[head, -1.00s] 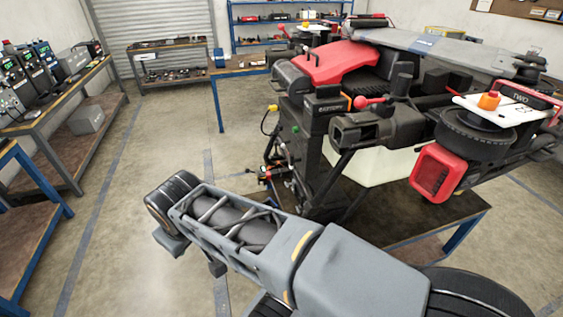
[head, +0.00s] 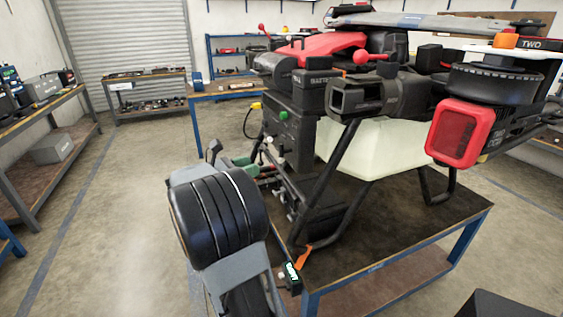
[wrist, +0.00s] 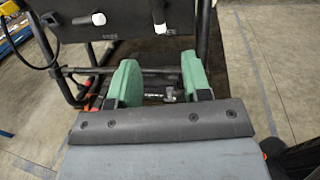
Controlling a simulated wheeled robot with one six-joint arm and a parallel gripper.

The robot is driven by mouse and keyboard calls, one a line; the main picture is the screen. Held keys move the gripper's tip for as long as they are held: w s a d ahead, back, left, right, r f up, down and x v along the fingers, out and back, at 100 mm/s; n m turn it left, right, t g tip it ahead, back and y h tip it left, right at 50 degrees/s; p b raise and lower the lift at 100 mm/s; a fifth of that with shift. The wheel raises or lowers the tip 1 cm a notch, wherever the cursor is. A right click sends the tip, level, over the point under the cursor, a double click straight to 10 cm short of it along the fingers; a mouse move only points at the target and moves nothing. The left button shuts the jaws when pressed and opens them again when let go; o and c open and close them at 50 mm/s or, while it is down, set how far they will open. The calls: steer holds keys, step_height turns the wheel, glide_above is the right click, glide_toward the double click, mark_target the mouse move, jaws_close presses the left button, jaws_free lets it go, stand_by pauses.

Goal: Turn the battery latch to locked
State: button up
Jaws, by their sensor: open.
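The spray drone stands on a table, with a black battery box (head: 320,90) at its left end, its label only partly readable. A lever with a red ball knob (head: 362,57) sits beside the box; I cannot tell whether it is the battery latch or how it is set. My gripper (head: 244,165) is low, left of the drone's black frame, partly hidden by my wrist. In the wrist view its green fingers (wrist: 159,65) are apart with nothing between them. Beyond them is a black panel (wrist: 120,22) with two white knobs, not touched.
The drone's landing legs (head: 330,190) and the table (head: 400,225) lie right of my arm. A green knob (head: 283,115) and a yellow connector (head: 256,105) with a cable are on the black housing. Open floor (head: 120,220) lies to the left.

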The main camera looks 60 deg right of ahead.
mark_target(281, 154)
steer(key=x, duration=1.1)
steer(key=shift+s+d, duration=0.25)
steer(key=shift+c, duration=0.2)
jaws_close()
